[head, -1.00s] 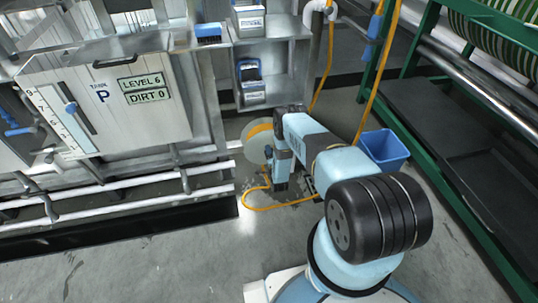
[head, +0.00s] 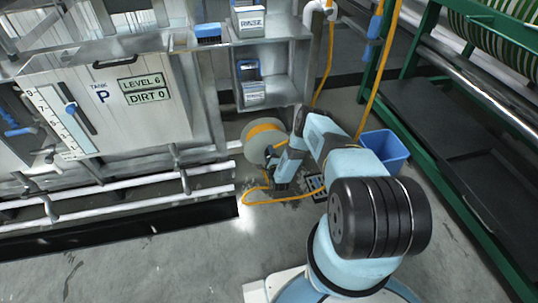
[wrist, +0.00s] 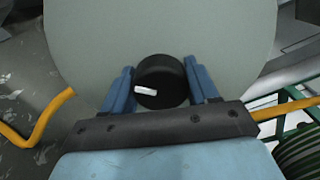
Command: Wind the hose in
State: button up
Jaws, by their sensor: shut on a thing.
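The hose reel (head: 262,140) stands low beside the tank frame, a pale grey disc with orange hose wound on it. In the wrist view the disc (wrist: 90,40) fills the upper middle, with a round black knob (wrist: 160,68) bearing a white mark. My gripper (wrist: 161,88) has one blue finger on each side of the knob and is shut on it. In the head view my gripper (head: 270,163) is at the reel's near face, and the knob is hidden. The loose orange hose (head: 262,203) lies in a loop on the floor below the reel.
A blue bucket (head: 385,150) stands right of my arm. The tank (head: 110,95), reading LEVEL 6 and DIRT 0, and its pipes border the left. A green rack (head: 440,190) borders the right. Orange hose also hangs at the back (head: 378,75). Floor in front is open.

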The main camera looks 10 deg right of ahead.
jog(key=shift+s+f, duration=0.15)
jog(key=shift+f, duration=0.05)
jog(key=o, duration=0.8)
jog(key=shift+c, duration=0.2)
jog(key=shift+o, duration=1.4)
jog(key=shift+r, duration=0.1)
jog(key=s, duration=1.3)
jog(key=shift+s, duration=0.3)
